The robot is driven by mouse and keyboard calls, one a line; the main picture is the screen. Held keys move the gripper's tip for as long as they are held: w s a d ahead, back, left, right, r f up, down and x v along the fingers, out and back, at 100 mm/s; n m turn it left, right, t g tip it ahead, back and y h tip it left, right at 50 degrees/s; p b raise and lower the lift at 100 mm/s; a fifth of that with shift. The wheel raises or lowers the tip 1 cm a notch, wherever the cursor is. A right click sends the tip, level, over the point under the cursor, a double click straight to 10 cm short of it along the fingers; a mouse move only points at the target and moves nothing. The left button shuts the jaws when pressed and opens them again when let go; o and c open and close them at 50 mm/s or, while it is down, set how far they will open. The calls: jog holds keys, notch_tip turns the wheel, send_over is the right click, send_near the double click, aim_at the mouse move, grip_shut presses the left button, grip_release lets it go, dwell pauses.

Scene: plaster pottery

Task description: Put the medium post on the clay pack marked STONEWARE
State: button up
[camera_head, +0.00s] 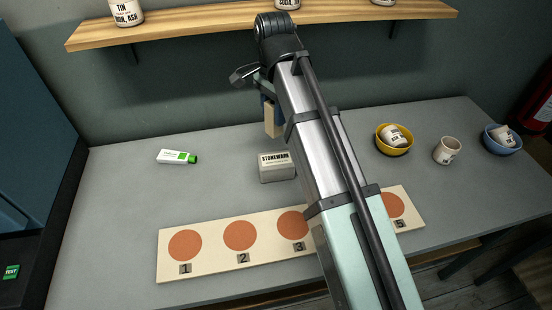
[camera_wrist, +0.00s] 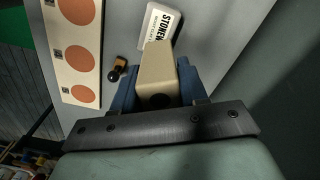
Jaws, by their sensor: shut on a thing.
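My gripper (camera_head: 267,101) is shut on a beige post (camera_head: 270,124). In the wrist view the post (camera_wrist: 157,72) sits between the blue fingers of my gripper (camera_wrist: 158,88). The post hangs upright in the head view. The clay pack marked STONEWARE (camera_head: 277,168) is a grey-white block on the table, just below the post in the picture. The pack (camera_wrist: 158,24) also shows in the wrist view, beyond the post's end and partly hidden by it. I see a gap between post and pack in the head view.
A board with numbered orange discs (camera_head: 222,262) lies at the table's front, partly behind my arm. A white-green tube (camera_head: 178,156) lies left. A yellow bowl (camera_head: 379,142), a cup (camera_head: 447,151) and a blue bowl (camera_head: 489,145) stand right. A small black-and-tan object (camera_wrist: 117,70) lies near the board. A shelf (camera_head: 185,30) hangs behind.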

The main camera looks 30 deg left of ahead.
jog(key=shift+w+d+r+m, duration=0.1)
jog(key=shift+w+r+m, duration=0.1)
jog(key=shift+m, duration=0.4)
jog(key=m, duration=0.4)
jog(key=shift+s+d+f, duration=0.1)
jog(key=shift+s+d, duration=0.1)
send_over(276, 159)
jog(key=shift+f, duration=4.95)
jog(key=shift+f, duration=0.1)
jog(key=o, duration=1.2)
notch_tip(276, 159, up, 12)
jog(key=shift+r, duration=0.1)
